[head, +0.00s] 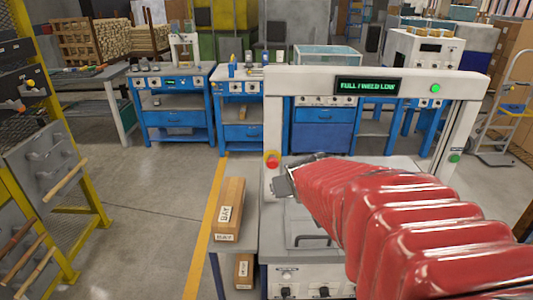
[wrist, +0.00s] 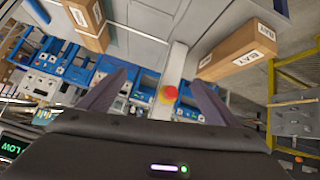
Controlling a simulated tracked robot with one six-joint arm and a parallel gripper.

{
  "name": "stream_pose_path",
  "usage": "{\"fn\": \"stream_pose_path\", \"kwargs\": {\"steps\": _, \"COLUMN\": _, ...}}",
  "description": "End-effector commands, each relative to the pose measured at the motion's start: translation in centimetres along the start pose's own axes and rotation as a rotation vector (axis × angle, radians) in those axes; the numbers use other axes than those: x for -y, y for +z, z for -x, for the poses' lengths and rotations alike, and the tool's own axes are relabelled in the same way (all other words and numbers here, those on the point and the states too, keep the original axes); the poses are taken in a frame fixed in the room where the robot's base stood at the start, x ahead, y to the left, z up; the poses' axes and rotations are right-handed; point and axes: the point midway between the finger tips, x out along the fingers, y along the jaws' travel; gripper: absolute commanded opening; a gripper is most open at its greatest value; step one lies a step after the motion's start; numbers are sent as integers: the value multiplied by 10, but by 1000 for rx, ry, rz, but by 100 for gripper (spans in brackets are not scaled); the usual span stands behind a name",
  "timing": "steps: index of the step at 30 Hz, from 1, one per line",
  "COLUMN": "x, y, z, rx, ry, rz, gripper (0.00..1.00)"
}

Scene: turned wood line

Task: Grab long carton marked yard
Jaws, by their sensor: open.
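A long brown carton (head: 230,203) lies on a narrow stand left of the machine; its white label appears to read BAY. It also shows at the right in the wrist view (wrist: 237,47). A second brown carton (head: 243,271) lies on the lower shelf, mostly hidden, its label too small to read. A carton with a white label also shows at the top left of the wrist view (wrist: 86,22). I cannot make out the word yard anywhere. My gripper (wrist: 157,97) is open and empty, apart from the cartons. In the head view its end is right of the upper carton.
A white-framed machine (head: 272,120) with a red button (head: 271,160) stands beside the cartons, under my arm. A yellow rack (head: 85,130) with wooden rods is at the left. Blue workbenches (head: 172,118) line the back. The floor (head: 165,200) between rack and stand is clear.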

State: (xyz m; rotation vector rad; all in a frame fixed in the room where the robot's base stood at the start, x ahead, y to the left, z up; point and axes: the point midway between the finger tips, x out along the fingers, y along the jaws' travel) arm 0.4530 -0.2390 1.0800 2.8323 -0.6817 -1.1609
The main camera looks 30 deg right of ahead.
Motion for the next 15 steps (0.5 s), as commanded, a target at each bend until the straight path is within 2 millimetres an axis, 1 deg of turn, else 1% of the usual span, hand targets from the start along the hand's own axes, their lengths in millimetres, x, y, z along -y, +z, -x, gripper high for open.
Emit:
{"fn": "stream_pose_path", "kwargs": {"steps": 1, "x": -12, "y": -1, "z": -11, "rx": -7, "ry": 15, "rz": -8, "gripper": 84}}
{"fn": "stream_pose_path", "kwargs": {"steps": 8, "x": -60, "y": -10, "z": -52, "rx": -70, "ry": 61, "rz": -37, "gripper": 84}}
{"fn": "stream_pose_path", "kwargs": {"steps": 9, "x": -69, "y": -11, "z": -59, "rx": -79, "ry": 72, "rz": -43, "gripper": 84}}
{"fn": "stream_pose_path", "kwargs": {"steps": 11, "x": -79, "y": -10, "z": -70, "rx": -94, "ry": 69, "rz": -49, "gripper": 84}}
{"fn": "stream_pose_path", "kwargs": {"steps": 15, "x": -108, "y": -8, "z": -92, "rx": -130, "ry": 81, "rz": -65, "gripper": 84}}
